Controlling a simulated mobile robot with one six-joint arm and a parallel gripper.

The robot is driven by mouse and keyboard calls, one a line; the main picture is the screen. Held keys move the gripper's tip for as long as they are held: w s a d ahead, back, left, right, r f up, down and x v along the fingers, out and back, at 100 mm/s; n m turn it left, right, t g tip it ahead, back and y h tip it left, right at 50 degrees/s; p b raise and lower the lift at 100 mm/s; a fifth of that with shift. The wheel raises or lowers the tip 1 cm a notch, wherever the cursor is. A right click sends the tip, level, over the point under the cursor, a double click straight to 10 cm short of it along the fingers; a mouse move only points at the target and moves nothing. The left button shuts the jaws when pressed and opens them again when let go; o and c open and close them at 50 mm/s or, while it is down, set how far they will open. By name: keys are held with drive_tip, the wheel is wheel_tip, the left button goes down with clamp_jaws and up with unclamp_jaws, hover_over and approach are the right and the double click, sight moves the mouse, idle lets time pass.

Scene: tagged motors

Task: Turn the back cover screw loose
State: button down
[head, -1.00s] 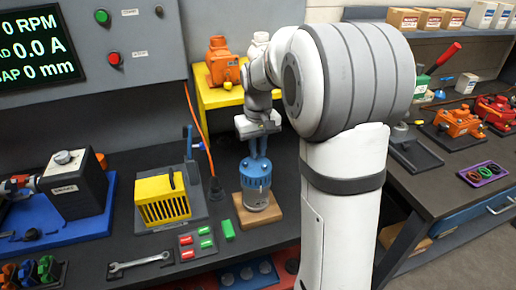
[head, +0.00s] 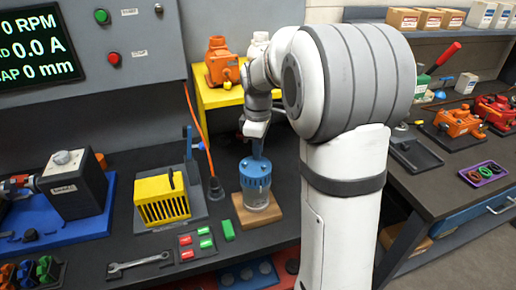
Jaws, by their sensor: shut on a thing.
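A motor with a blue cap (head: 255,172) stands upright on a wooden block (head: 258,216) on the dark bench. Its lower body looks like a clear or grey cylinder (head: 256,196). The screw itself is hidden by the fingers and too small to make out.
A yellow slotted box (head: 163,200) and an upright blue lever stand left of the motor. Red and green blocks (head: 205,237) and a wrench (head: 139,263) lie in front. A yellow stand (head: 218,98) with an orange motor (head: 221,62) is behind.

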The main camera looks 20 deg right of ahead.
drive_tip(key=shift+s+f+n, duration=0.1)
drive_tip(key=shift+f+n, duration=0.1)
drive_tip(key=shift+n, duration=1.8)
drive_tip(key=c, duration=1.4)
unclamp_jaws()
drive_tip(key=shift+r, duration=4)
